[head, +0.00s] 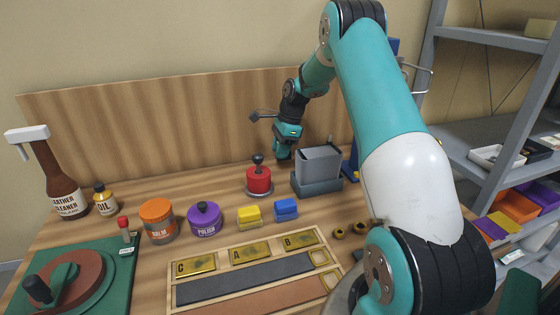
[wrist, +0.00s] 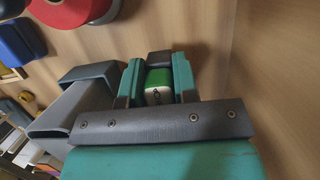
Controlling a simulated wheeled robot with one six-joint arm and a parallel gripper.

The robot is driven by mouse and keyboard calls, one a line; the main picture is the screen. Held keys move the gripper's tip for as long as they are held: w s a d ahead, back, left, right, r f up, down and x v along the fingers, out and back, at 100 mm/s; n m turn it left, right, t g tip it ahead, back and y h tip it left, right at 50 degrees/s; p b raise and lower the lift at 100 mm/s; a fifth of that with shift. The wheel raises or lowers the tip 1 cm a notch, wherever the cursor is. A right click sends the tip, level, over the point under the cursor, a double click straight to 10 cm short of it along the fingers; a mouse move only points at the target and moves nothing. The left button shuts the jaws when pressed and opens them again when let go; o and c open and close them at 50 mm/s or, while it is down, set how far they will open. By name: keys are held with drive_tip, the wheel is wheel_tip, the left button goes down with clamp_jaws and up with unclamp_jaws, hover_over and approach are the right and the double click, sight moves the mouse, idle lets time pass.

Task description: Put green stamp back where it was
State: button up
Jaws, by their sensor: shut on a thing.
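My gripper (head: 283,152) is over the back of the workbench, behind and left of a grey box-shaped holder. In the wrist view my gripper (wrist: 158,82) has its two teal fingers shut on the green stamp (wrist: 158,78). The stamp is a small green block with a pale end bearing a dark mark. In the head view I cannot make the stamp out at the fingers. I cannot tell whether its lower end touches the bench.
The grey holder (head: 318,166) stands close beside my gripper. A red pot with a black knob (head: 258,180) is left of it. Blue (head: 286,209) and yellow (head: 249,216) blocks lie in front. A wooden tray (head: 215,249) marked C, A, B is nearer. The wooden back panel (head: 170,120) is behind.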

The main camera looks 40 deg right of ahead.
sight(281, 160)
drive_tip(key=shift+f, duration=2.05)
drive_tip(key=o, duration=0.8)
drive_tip(key=shift+f, duration=0.15)
drive_tip(key=v, duration=1.2)
drive_tip(key=shift+w+a+r+b, duration=0.1)
drive_tip(key=shift+a+r+b, duration=0.15)
drive_tip(key=shift+b, duration=0.05)
drive_tip(key=s+a+r+n, duration=0.35)
drive_tip(key=a+n, duration=0.25)
drive_tip(key=a, duration=0.6)
drive_tip(key=s+a+r+n, duration=0.2)
drive_tip(key=a+r+n, duration=0.2)
drive_tip(key=a+n, duration=0.55)
drive_tip(key=s+a+n, duration=0.5)
drive_tip(key=s+a, duration=0.1)
drive_tip(key=s, duration=0.2)
drive_tip(key=s+a+n+g+y, duration=0.1)
drive_tip(key=s+a+n, duration=0.4)
drive_tip(key=s, duration=0.3)
drive_tip(key=s+a+n, duration=0.5)
drive_tip(key=s+a, duration=0.3)
drive_tip(key=shift+f+y, duration=0.15)
drive_tip(key=shift+y, duration=0.15)
